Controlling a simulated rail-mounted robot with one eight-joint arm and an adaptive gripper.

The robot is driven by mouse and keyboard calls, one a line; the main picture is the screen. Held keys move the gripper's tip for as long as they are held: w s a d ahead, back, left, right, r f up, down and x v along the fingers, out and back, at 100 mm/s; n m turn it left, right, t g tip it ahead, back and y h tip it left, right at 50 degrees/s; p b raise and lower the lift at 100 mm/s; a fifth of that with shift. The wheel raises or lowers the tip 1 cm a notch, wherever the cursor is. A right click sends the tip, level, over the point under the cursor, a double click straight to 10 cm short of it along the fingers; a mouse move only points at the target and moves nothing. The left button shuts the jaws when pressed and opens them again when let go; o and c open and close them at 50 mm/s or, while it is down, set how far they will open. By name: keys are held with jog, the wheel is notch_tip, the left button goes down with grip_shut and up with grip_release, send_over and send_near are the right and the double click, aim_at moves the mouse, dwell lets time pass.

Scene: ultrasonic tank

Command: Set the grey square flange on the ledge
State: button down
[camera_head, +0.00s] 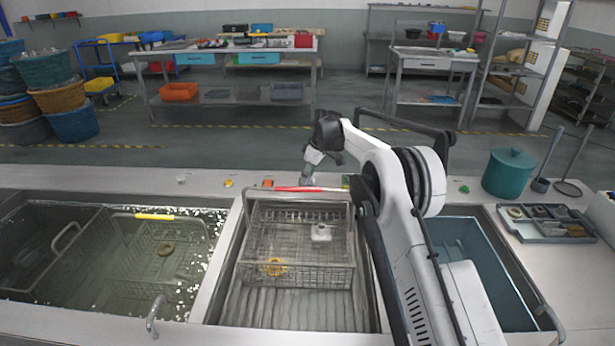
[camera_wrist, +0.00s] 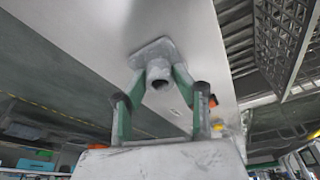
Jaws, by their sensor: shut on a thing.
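The grey square flange (camera_wrist: 152,50) shows in the wrist view, with its short round neck between the two green fingers of my gripper (camera_wrist: 160,77). My gripper is shut on the neck. The square plate faces the pale ledge (camera_wrist: 85,28) and looks very close to it; I cannot tell whether they touch. In the head view my gripper (camera_head: 309,177) points down over the ledge (camera_head: 120,180), just behind the wire basket with the red handle. The flange is too small to make out clearly there.
The middle wire basket (camera_head: 243,250) holds a white part (camera_head: 321,232) and a yellow part (camera_head: 275,266). A yellow-handled basket (camera_head: 120,240) with a brown ring (camera_head: 166,248) is in the left tank. Small parts dot the ledge. A teal pot (camera_head: 509,175) and tray (camera_head: 520,233) stand right.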

jog(key=shift+f, duration=0.15)
jog(key=c, duration=1.4)
grip_release()
jog(key=shift+o, duration=0.2)
jog(key=v, duration=1.2)
jog(key=shift+r, duration=0.2)
jog(key=shift+s+d+r, duration=0.1)
